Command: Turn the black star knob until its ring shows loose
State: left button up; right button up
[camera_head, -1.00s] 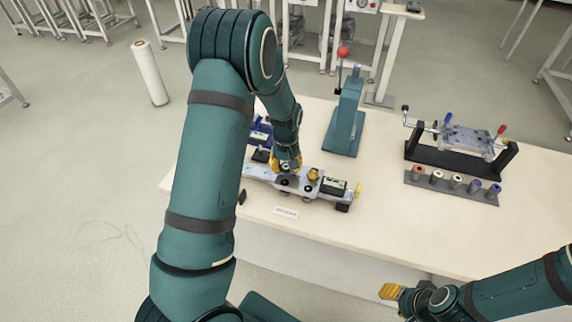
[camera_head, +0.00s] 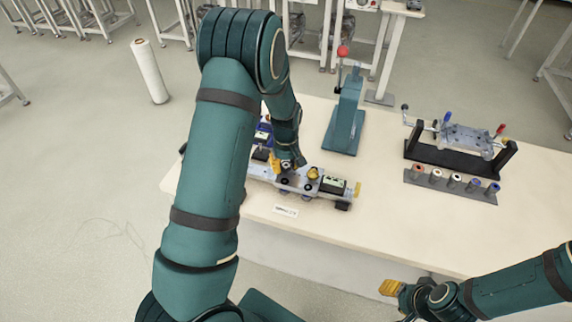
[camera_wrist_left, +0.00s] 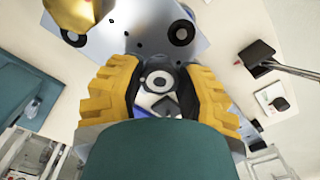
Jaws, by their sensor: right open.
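My left gripper (camera_head: 286,163) points down at the left part of the metal fixture (camera_head: 328,184) on the table. In the left wrist view its two yellow fingers stand on either side of a dark round part with a pale ring, seemingly the black star knob (camera_wrist_left: 158,80). I cannot tell whether the fingers press on it. The lower part of the knob is hidden by my gripper, and I cannot read the ring's state. My right gripper (camera_head: 391,288) is open and empty, off the table's front edge at the lower right.
A teal press (camera_head: 346,118) with a red-tipped lever stands behind the fixture. A rack with a metal plate (camera_head: 466,139) and a strip of several coloured cylinders (camera_head: 450,185) are at the right. A white label (camera_head: 286,210) lies in front. The table's front middle is clear.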

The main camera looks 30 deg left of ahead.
aim_at(285, 166)
pick_arm(q)
jog(key=o, duration=0.5)
jog(key=shift+s+f, duration=0.15)
jog(key=shift+f, duration=0.05)
jog(key=shift+r, duration=0.1)
jog(key=shift+r, duration=0.1)
notch_tip(285, 166, up, 12)
jog(key=shift+f, duration=0.1)
dwell(0.4)
